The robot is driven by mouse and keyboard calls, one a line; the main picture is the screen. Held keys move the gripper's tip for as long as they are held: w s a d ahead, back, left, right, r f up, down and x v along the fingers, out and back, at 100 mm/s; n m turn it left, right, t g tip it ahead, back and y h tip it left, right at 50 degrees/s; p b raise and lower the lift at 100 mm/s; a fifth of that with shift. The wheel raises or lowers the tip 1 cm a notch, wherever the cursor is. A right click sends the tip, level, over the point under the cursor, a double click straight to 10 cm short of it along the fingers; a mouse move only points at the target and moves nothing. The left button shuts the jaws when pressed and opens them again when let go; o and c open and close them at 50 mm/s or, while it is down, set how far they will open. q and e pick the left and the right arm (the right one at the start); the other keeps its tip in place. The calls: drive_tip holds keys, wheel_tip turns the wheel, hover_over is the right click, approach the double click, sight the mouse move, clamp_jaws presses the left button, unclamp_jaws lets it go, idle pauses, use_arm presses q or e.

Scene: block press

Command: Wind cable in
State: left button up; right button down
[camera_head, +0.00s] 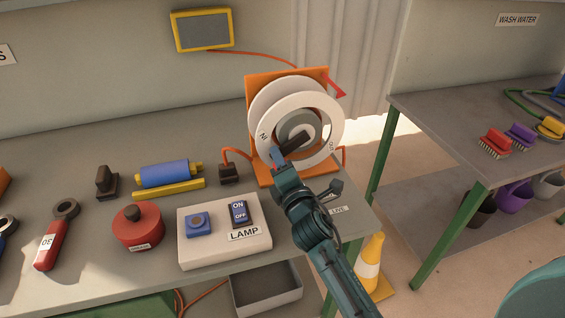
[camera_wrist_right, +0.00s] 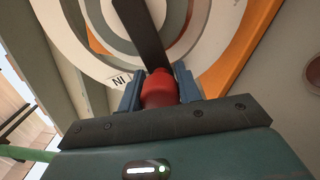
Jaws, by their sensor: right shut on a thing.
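The cable reel (camera_head: 262,108) has white rims and a grey hub and stands on an orange frame (camera_head: 254,92) at the back right of the workbench. A dark crank arm (camera_head: 296,140) crosses its face. The word IN shows on the rim's lower left. An orange cable (camera_head: 236,153) runs from a dark plug block (camera_head: 229,173) to the reel. My right gripper (camera_head: 277,158) is at the reel's lower left. In the right wrist view, its blue fingers (camera_wrist_right: 158,88) are shut around the red crank knob (camera_wrist_right: 158,91). My left gripper is not in view.
A white lamp switch box (camera_head: 222,250), a red round canister (camera_head: 138,228) and a blue roller (camera_head: 163,173) stand left of my right arm. A second bench (camera_head: 440,120) with brushes stands at the right. A yellow-and-white cone (camera_head: 371,262) is on the floor between.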

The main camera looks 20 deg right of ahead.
idle(0.3)
drive_tip(key=c, duration=1)
unclamp_jaws()
drive_tip(key=shift+o, duration=0.2)
